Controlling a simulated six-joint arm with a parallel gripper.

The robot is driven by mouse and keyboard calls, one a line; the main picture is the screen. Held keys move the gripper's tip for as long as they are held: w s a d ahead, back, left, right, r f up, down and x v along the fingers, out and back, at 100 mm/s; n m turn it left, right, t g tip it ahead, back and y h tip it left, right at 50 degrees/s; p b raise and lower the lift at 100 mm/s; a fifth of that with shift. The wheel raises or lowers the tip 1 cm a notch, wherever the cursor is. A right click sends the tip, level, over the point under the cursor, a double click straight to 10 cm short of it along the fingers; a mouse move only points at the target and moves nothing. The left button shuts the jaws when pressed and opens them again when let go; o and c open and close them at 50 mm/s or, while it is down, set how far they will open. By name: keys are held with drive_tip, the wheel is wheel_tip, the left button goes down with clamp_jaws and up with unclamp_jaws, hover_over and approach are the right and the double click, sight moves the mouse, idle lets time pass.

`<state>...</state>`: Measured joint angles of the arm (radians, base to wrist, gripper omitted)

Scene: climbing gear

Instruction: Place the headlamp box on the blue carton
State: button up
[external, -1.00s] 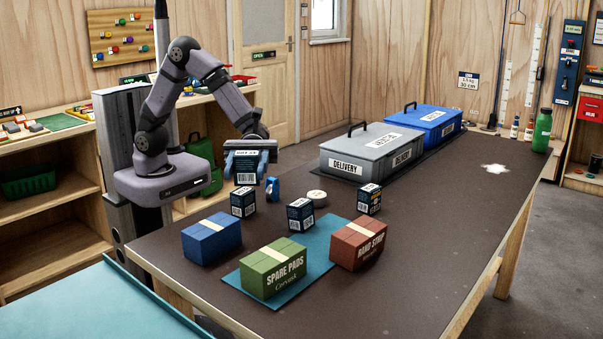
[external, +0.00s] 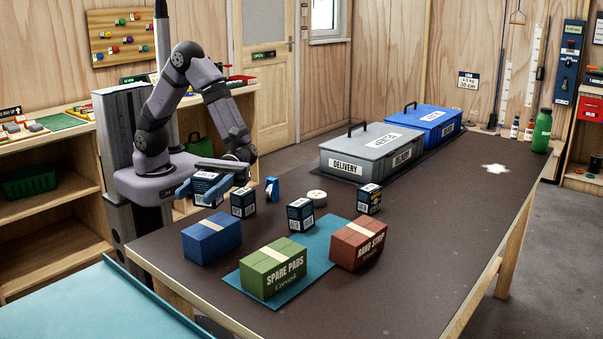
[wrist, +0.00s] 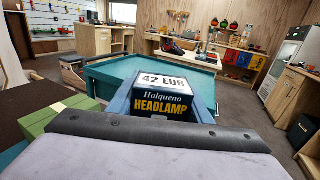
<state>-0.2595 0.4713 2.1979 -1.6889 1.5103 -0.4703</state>
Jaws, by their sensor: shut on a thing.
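My gripper (external: 205,191) is shut on a dark blue headlamp box (external: 203,187) and holds it in the air, behind and above the blue carton. The box's price label and the word HEADLAMP face the camera in the wrist view (wrist: 162,103). The blue carton (external: 211,241) sits on the dark table at the near left, with a pale tape strip over its top. Nothing lies on it. Three similar dark boxes stand on the table: one (external: 243,203) behind the carton, one (external: 300,216) in the middle and one (external: 369,199) farther right.
A green carton (external: 273,271) on a teal mat (external: 236,277) and a red-brown carton (external: 358,245) stand right of the blue one. A blue tape dispenser (external: 272,188) and a round white item (external: 316,197) lie behind.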

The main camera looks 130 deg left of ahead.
drive_tip(key=shift+f, duration=2.65)
drive_tip(key=shift+f, duration=0.15)
drive_tip(key=o, duration=1.1)
drive_tip(key=shift+a, duration=0.1)
drive_tip(key=b+v, duration=0.1)
drive_tip(key=v, duration=1)
drive_tip(key=shift+s+a+b, duration=0.2)
drive_tip(key=shift+a+b, duration=0.15)
